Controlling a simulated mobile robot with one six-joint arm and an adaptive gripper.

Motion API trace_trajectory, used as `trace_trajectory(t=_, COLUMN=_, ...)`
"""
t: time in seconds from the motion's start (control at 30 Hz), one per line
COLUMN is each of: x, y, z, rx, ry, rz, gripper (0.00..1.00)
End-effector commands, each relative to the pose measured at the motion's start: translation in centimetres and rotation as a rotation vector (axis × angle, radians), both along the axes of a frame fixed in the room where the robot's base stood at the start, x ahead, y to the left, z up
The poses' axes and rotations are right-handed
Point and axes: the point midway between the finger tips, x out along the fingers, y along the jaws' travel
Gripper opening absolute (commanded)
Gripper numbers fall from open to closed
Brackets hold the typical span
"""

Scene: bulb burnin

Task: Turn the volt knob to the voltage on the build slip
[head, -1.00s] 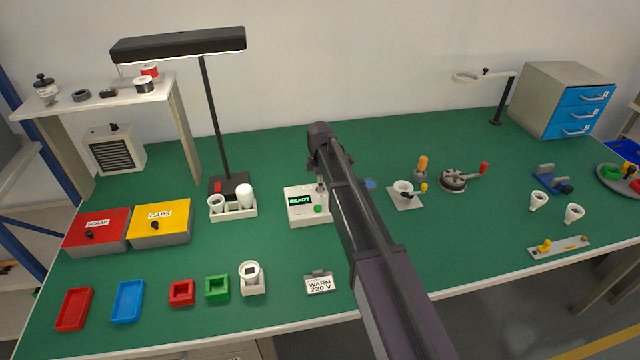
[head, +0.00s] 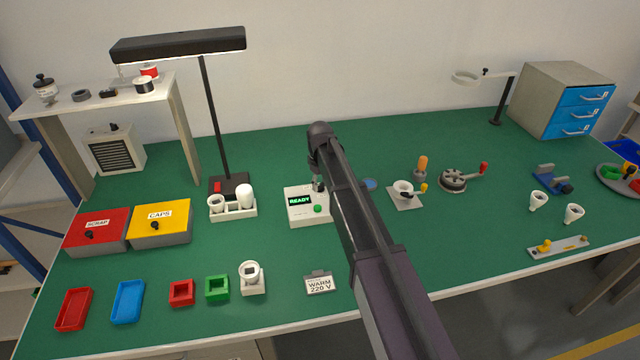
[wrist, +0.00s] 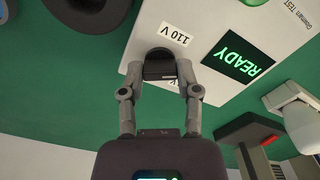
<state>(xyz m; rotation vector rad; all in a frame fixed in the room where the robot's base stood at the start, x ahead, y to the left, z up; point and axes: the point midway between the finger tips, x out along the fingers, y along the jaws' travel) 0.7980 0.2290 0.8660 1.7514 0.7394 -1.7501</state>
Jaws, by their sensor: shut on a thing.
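The white test unit (head: 309,218) stands mid-table, its green screen reading READY (wrist: 237,57). Its dark volt knob (wrist: 158,55) shows in the wrist view beside a 110 V label (wrist: 175,34). A second label (wrist: 173,83), of which only a V is readable, is partly covered by my gripper. My gripper (wrist: 160,72) is shut on the knob, one finger on each side. Which label the knob points at I cannot tell. In the head view my gripper (head: 318,184) is at the unit's back right, mostly hidden by my arm. The build slip (head: 319,285) reads WARM 220 V.
A green button (head: 317,209) sits on the unit's front. A white holder with bulbs (head: 233,212) and the lamp base (head: 230,186) stand to its left. A socket plate (head: 405,200) is to the right. Bare green table lies in front of the unit.

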Motion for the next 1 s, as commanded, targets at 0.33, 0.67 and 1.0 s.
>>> trace_trajectory(t=0.33, x=-0.17, y=0.01, z=-0.04, rx=0.001, ry=0.004, rz=-0.33, gripper=0.0)
trace_trajectory(t=0.67, x=-0.18, y=-0.01, z=-0.04, rx=0.0, ry=0.004, rz=-0.643, gripper=0.0)
trace_trajectory(t=1.0, x=-0.18, y=-0.04, z=-0.04, rx=-0.002, ry=0.004, rz=-0.921, gripper=0.0)
